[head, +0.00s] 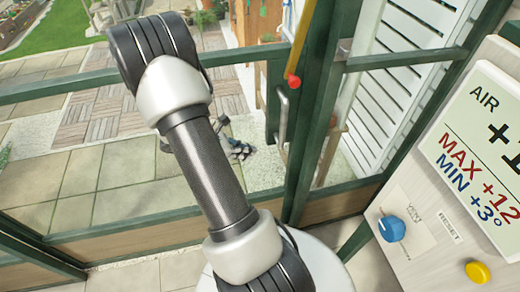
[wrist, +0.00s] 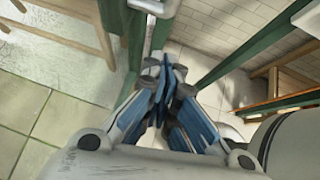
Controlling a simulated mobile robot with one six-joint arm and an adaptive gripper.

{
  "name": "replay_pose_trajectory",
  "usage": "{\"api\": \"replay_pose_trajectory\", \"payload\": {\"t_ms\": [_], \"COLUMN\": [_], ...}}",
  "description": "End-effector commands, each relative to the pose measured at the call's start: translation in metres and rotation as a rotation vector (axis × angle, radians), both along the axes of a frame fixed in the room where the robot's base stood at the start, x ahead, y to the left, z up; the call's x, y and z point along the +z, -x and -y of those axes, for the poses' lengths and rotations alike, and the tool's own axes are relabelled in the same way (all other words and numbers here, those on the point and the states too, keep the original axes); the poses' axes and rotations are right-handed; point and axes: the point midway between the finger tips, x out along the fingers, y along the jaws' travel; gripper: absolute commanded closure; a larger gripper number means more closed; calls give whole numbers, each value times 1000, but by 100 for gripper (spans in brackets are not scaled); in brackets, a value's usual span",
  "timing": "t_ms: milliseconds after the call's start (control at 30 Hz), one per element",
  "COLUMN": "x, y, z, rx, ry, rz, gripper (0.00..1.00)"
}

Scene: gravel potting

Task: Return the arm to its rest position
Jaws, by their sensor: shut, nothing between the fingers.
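My gripper (wrist: 168,72) shows in the wrist view with its blue-and-grey fingers closed together and nothing held between them. It is close to a green frame post (wrist: 118,40) and a pale metal bar (wrist: 153,8). I cannot tell whether it touches either. In the head view my arm stretches up and to the left across the middle, in front of the glazed green frame. A small dark part low behind the arm may be the gripper, but most of it is hidden there.
In the head view, a green door frame (head: 318,110) with a metal handle (head: 283,115) stands right of my arm. A control panel (head: 455,180) with a blue knob (head: 391,228) and yellow button (head: 478,272) is at the right. Paving (head: 105,180) lies beyond the frame.

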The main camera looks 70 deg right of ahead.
Motion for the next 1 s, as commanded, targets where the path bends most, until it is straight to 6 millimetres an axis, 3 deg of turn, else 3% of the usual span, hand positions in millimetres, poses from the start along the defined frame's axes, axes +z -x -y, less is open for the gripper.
{"api": "replay_pose_trajectory", "payload": {"t_ms": [200, 667, 833, 1000], "x": [25, 33, 70, 126], "y": [-21, -28, -43, -56], "z": [-20, -29, -55, -111], "rx": [2, -4, -58, -167], "ry": [1, 2, 28, 37], "rz": [2, 12, 137, 373], "gripper": [100, 100, 100, 100]}}
